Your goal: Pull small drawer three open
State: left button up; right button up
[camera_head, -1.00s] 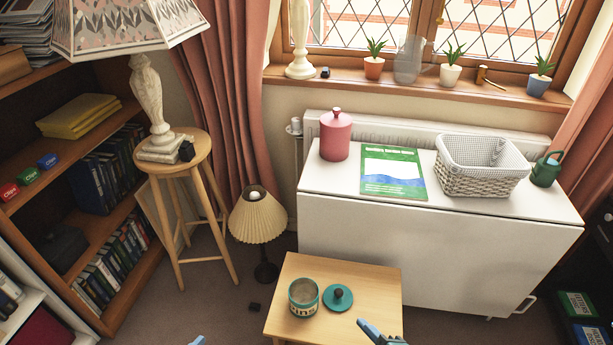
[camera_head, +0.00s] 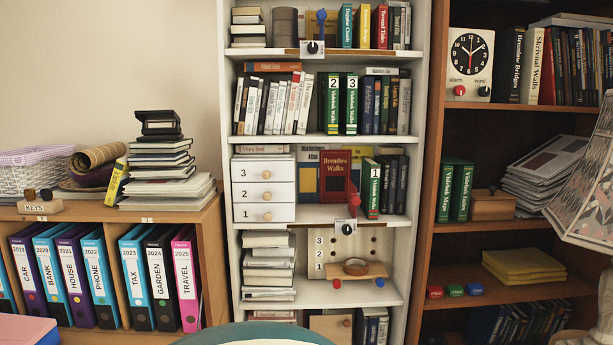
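A small white drawer unit stands on a middle shelf of the white bookcase. Its three drawers are labelled 3, 2 and 1 from top to bottom, each with a round wooden knob. Small drawer three (camera_head: 249,173) is the top one. Its front looks flush with the two below, so it appears shut. Drawer two (camera_head: 248,194) and drawer one (camera_head: 247,213) also appear shut. Neither of my grippers is in view.
The white bookcase (camera_head: 226,170) has books beside and above the drawers. Below is a panel (camera_head: 318,265) also numbered 3, 2, 1. A low cabinet (camera_head: 215,240) with ring binders stands left, a dark wooden bookcase (camera_head: 430,228) right. A teal rounded edge (camera_head: 255,335) shows at the bottom.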

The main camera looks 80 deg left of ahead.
aim_at(253, 170)
jog(key=u, duration=2.7)
